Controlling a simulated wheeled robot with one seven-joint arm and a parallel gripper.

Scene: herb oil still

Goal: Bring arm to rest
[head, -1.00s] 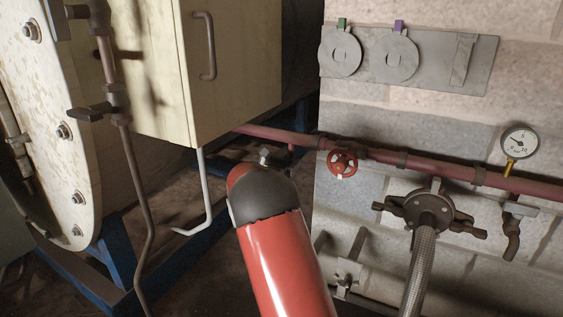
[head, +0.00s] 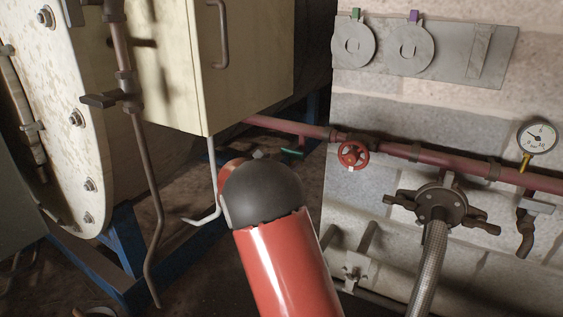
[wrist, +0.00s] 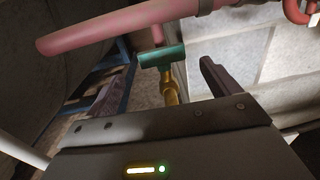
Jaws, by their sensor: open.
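My gripper (wrist: 160,88) shows in the wrist view with its two dark fingers apart and nothing held between them. A brass valve (wrist: 170,92) with a green T-shaped handle (wrist: 162,57) shows between and beyond the fingers; I cannot tell how near it is. The green handle also shows in the head view (head: 292,153), under the red pipe. In the head view my red arm with its dark rounded joint rises from the bottom middle and hides my gripper.
A red pipe (head: 400,152) with a red handwheel (head: 353,154) runs along the block wall. A braided hose (head: 428,270) hangs from a clamped flange (head: 440,205). A cream cabinet (head: 250,75) and a round bolted plate (head: 60,130) stand left. A pressure gauge (head: 537,137) is right.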

